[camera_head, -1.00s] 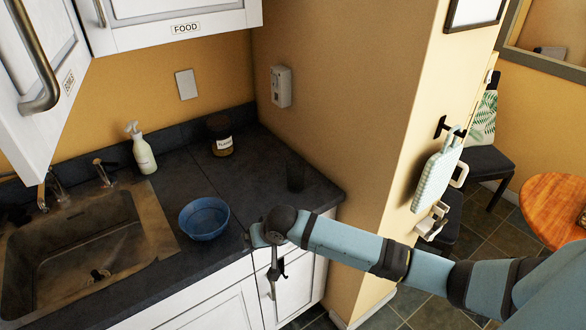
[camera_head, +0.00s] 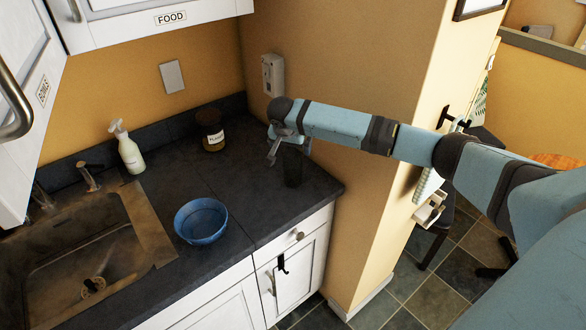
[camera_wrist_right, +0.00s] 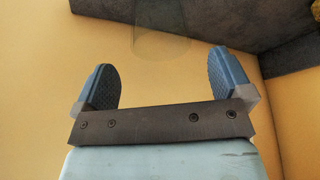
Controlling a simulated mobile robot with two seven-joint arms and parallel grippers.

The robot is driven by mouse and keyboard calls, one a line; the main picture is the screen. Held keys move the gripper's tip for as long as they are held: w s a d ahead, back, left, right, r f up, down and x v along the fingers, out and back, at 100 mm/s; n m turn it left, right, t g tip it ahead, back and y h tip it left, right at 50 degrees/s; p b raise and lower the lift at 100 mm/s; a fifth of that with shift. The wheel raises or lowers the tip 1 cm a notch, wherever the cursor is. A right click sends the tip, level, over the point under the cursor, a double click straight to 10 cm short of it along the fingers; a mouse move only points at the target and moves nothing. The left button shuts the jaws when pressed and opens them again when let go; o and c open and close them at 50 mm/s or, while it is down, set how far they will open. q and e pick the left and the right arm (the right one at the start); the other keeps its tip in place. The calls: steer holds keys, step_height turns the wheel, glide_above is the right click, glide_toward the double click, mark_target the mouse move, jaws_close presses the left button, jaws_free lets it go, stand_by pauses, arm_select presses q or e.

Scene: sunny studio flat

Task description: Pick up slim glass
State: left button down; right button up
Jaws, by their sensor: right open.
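The slim glass (camera_head: 293,170) is dark and see-through and stands upright on the dark counter near its right end. In the right wrist view the glass (camera_wrist_right: 160,38) is a faint clear shape at the top, beyond the fingertips and between their lines. My right gripper (camera_head: 287,149) is above and close to the glass, partly overlapping its top in the head view. In the wrist view the right gripper (camera_wrist_right: 168,80) is open, with nothing between its fingers. Whether a finger touches the glass cannot be told. My left gripper is not in view.
On the counter (camera_head: 245,195) are a blue bowl (camera_head: 201,222), a dark jar (camera_head: 210,132) and a white spray bottle (camera_head: 129,152). A sink (camera_head: 85,260) lies at left. The yellow wall (camera_head: 335,90) rises close behind and right of the glass.

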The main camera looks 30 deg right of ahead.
mark_target(294, 155)
steer(key=p+x, duration=0.1)
steer(key=x, duration=0.6)
steer(key=shift+f, duration=0.15)
steer(key=shift+a, duration=0.1)
steer(key=c, duration=1.3)
steer(key=shift+c, duration=0.6)
